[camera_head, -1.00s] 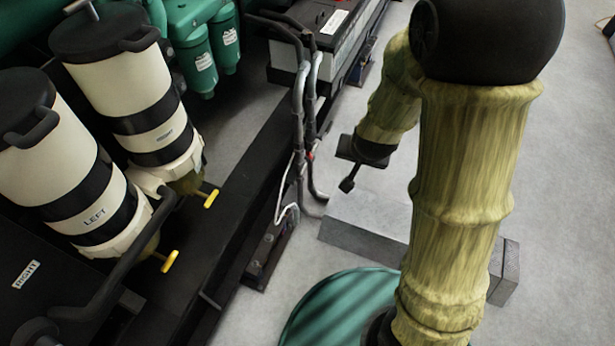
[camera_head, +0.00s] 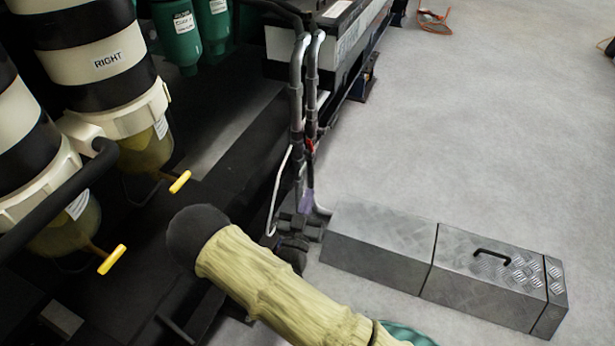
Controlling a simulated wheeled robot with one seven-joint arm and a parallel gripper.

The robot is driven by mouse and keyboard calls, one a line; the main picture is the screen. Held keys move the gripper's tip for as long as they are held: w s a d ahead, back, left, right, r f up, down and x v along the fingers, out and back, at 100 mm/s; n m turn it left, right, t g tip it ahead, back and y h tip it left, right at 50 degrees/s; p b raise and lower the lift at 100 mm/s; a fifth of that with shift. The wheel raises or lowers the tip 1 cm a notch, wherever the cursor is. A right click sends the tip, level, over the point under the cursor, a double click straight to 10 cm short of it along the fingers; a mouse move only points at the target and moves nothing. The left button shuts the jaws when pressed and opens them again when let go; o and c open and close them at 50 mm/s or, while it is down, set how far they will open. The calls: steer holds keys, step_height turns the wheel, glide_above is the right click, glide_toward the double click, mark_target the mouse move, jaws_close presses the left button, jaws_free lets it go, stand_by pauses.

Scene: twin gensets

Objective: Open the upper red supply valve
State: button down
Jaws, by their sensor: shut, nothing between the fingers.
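A small red valve handle (camera_head: 310,146) shows on the right of the two grey upright pipes, below their bright upper bends. It is tiny here, and I cannot tell its exact angle. My gripper (camera_head: 306,206) is at the lower part of these pipes, beneath the red handle, and looks shut and empty. A narrow purple-grey piece at its tip points up along the pipe. The gap between tip and handle is small, and I cannot tell if they touch. My yellow-sleeved arm hides part of the area below. No second red valve is clearly visible.
Two cream-and-black filter canisters (camera_head: 92,62) with yellow drain handles (camera_head: 180,182) stand at left. A black frame rail (camera_head: 225,150) runs behind the pipes. A grey metal tread box (camera_head: 445,262) lies right of my gripper.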

steer(key=shift+s+a+f+n+t+y+b, duration=0.2)
steer(key=shift+s+a+f+n+t+y, duration=0.2)
steer(key=shift+s+a+t, duration=0.15)
steer(key=shift+s+a+f+n+t+y+b, duration=0.2)
steer(key=shift+s+a+f+n+t+y, duration=0.15)
steer(key=shift+s+a+t, duration=0.2)
steer(key=shift+w+r, duration=0.1)
steer(key=shift+w, duration=0.05)
steer(key=b, duration=0.6)
glide_toward(310, 148)
steer(key=a+x, duration=0.1)
steer(key=x, duration=0.6)
steer(key=shift+d, duration=0.4)
